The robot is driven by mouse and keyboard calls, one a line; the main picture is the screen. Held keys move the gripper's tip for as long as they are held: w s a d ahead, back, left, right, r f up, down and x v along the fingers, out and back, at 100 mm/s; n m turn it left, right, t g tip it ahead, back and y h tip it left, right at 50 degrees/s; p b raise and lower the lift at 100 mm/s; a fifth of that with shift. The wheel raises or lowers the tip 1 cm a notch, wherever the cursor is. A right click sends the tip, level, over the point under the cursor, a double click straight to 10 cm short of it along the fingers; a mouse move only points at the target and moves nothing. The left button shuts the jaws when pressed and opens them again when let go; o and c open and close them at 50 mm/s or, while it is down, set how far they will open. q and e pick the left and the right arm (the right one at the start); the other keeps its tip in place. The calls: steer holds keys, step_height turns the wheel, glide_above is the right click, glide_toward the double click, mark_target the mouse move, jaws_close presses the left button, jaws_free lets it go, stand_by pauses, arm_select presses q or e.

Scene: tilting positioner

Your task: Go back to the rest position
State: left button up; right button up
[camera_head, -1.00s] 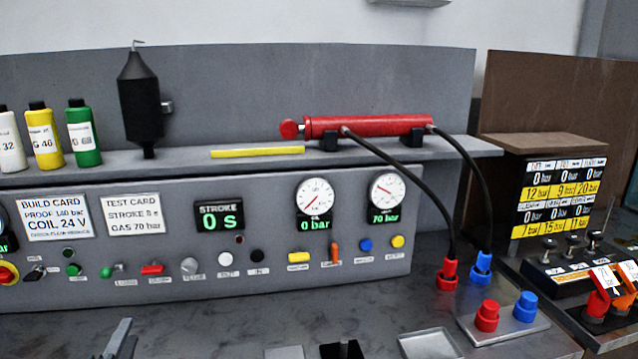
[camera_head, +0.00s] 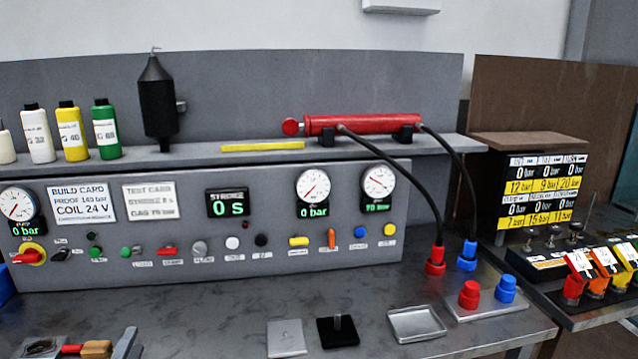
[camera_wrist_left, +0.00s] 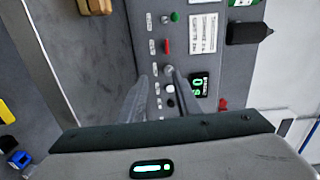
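My left gripper (camera_head: 126,343) shows only in part at the bottom left of the head view, as grey finger shapes low over the bench. In the left wrist view its two grey fingers (camera_wrist_left: 157,76) stand apart with nothing between them. The grey control panel (camera_head: 225,270) is behind them in that view. My right gripper is in neither view now.
The bench top (camera_head: 215,325) is mostly clear at the front. A pale plate (camera_head: 286,338), a black block with a pin (camera_head: 338,332) and a shallow tray (camera_head: 417,324) lie there. A red cylinder (camera_head: 365,125) with two hoses lies on the shelf (camera_head: 240,158).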

arm_select(q)
steer(key=s+d+f+n+g, duration=0.4)
steer(key=s+f, duration=0.3)
steer(key=f, duration=0.1)
steer(key=s+d+f+n+g, duration=0.3)
steer(key=s+d+f+n, duration=0.1)
steer(key=s+f, duration=0.35)
steer(key=s+d+f+n+g+h, duration=0.25)
steer(key=s+d, duration=0.35)
steer(key=s, duration=0.3)
steer(key=s+d+f+n+g+h, duration=0.2)
steer(key=s+d+f+g, duration=0.2)
steer(key=s+d, duration=0.45)
step_height(320, 180, down, 29)
steer(key=s+a+g, duration=0.1)
steer(key=s+a, duration=0.1)
steer(key=s+a+f+g+b, duration=0.1)
steer(key=s+a+f, duration=0.2)
steer(key=s+f, duration=1.5)
steer(key=shift+s+f, duration=0.25)
steer(key=shift+f, duration=0.15)
